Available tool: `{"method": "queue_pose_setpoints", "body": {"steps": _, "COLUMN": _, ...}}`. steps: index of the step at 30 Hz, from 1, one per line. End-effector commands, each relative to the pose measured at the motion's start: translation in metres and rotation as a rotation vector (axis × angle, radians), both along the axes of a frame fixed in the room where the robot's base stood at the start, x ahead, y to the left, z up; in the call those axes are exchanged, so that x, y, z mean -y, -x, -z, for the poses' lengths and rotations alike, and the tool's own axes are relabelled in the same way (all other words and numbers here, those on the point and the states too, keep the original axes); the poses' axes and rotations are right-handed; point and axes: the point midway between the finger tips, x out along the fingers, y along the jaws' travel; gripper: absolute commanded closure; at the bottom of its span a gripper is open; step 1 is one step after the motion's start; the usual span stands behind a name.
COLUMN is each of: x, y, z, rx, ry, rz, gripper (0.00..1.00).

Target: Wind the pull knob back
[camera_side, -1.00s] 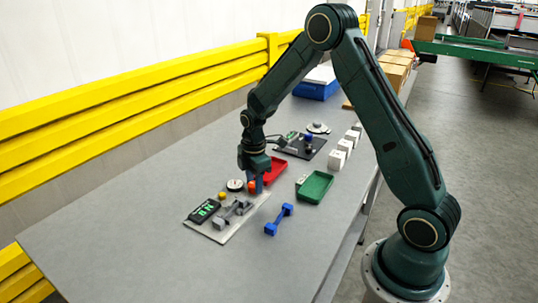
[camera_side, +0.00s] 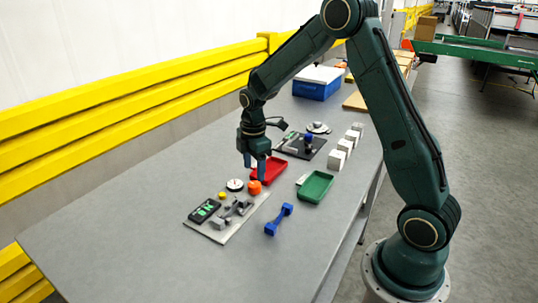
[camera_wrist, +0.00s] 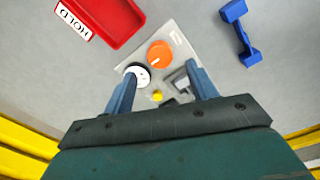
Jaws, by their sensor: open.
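An orange round knob (camera_side: 255,187) with a small white mark on its top sits on a light grey plate (camera_side: 225,233); it also shows in the wrist view (camera_wrist: 160,54). My gripper (camera_side: 255,170) is above the orange knob, with its blue fingers apart and nothing between them. In the wrist view my gripper (camera_wrist: 161,74) has the knob just beyond its fingertips. On the same plate are a white dial (camera_side: 235,185), a yellow button (camera_side: 222,195), a grey clamp-like fixture (camera_side: 232,211) and a black display with green characters (camera_side: 204,210).
A red tray (camera_side: 268,174) lies just behind the plate, marked HOLD in the wrist view. A green tray (camera_side: 315,188) and a blue dumbbell-shaped part (camera_side: 279,219) lie to the right. Farther back are a black plate with a blue knob (camera_side: 308,137) and several white blocks (camera_side: 337,160).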

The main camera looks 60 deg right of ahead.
Motion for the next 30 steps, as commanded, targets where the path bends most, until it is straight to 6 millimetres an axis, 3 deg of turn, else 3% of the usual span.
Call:
{"method": "queue_pose_setpoints", "body": {"steps": 9, "x": -0.001, "y": 0.000, "z": -0.055, "rx": 0.005, "ry": 0.001, "rz": -0.001, "gripper": 0.43}}
{"method": "queue_pose_setpoints", "body": {"steps": 15, "x": -0.001, "y": 0.001, "z": -0.077, "rx": 0.003, "ry": 0.001, "rz": -0.001, "gripper": 0.43}}
{"method": "queue_pose_setpoints", "body": {"steps": 30, "x": -0.001, "y": 0.002, "z": -0.085, "rx": 0.001, "ry": 0.000, "rz": -0.001, "gripper": 0.43}}
